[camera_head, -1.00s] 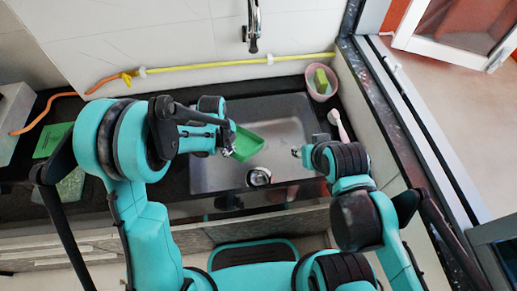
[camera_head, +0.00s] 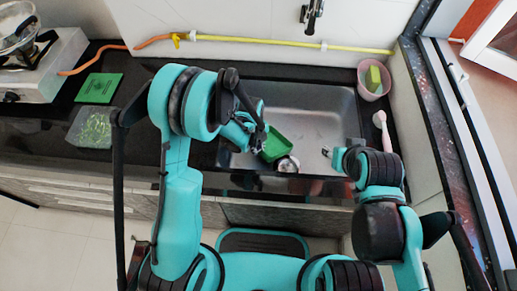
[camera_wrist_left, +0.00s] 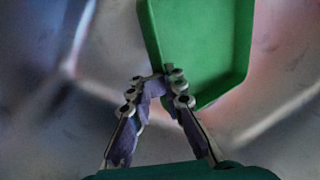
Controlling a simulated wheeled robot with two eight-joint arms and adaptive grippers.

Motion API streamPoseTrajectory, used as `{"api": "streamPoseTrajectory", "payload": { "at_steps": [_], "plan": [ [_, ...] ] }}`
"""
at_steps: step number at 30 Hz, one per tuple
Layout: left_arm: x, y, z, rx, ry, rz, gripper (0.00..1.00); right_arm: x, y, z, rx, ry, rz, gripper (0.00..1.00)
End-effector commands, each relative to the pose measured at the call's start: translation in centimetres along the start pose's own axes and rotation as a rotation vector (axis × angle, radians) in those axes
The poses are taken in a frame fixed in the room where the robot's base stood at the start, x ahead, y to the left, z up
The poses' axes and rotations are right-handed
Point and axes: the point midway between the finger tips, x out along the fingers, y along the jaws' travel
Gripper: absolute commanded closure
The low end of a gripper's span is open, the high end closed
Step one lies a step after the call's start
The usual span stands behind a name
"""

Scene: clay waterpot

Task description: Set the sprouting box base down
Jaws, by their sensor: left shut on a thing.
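The sprouting box base is a shallow green tray (camera_head: 277,144) over the front left part of the sink, close beside the round metal drain. My left gripper (camera_head: 261,148) is shut on its near left rim. In the left wrist view the fingertips (camera_wrist_left: 160,80) pinch the wall of the green tray (camera_wrist_left: 205,45), which fills the top middle. I cannot tell whether the tray touches the sink floor. My right gripper (camera_head: 327,152) is over the right side of the sink, apart from the tray; its finger state is too small to tell.
The steel sink (camera_head: 318,105) has free room right of the tray. A clear box with green sprouts (camera_head: 92,128) and a flat green sheet (camera_head: 99,88) are on the left counter. A pink bowl (camera_head: 372,88) and a pink-handled brush (camera_head: 381,130) are at the right.

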Motion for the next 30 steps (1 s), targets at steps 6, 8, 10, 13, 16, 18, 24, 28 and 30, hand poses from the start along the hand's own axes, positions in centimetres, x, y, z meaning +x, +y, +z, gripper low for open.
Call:
{"api": "streamPoseTrajectory", "payload": {
  "at_steps": [6,8,10,13,16,18,24,28,30],
  "plan": [
    [-0.1,0.0,0.0,0.000,0.000,0.000,1.00,0.0,0.0,0.0,0.000,0.000,0.000,0.60],
    [0.2,0.1,0.0,0.000,0.000,0.000,1.00,0.2,0.0,0.1,0.000,0.000,0.000,0.60],
    [0.4,0.1,0.0,0.000,0.000,0.000,1.00,0.4,0.0,0.3,0.000,0.000,0.000,0.60],
    [0.3,0.0,0.0,0.000,0.000,0.000,0.69,0.3,0.0,0.2,0.000,0.000,0.000,0.60],
    [0.3,0.0,0.0,0.000,0.000,0.000,0.65,0.3,0.0,0.2,0.000,0.000,0.000,0.60],
    [0.3,0.0,0.0,0.000,0.000,0.000,0.65,0.3,0.0,0.2,0.000,0.000,0.000,0.60],
    [0.0,0.0,0.0,0.000,0.000,0.000,0.65,0.1,0.0,0.0,0.000,0.000,0.000,0.60],
    [-1.6,0.0,0.0,-0.001,0.000,0.000,0.65,-0.8,0.0,-0.6,0.000,0.000,0.000,0.60],
    [-3.1,0.0,-0.1,0.000,0.000,0.000,0.65,-1.4,0.0,-1.0,0.000,0.000,0.000,0.60]
  ]
}}
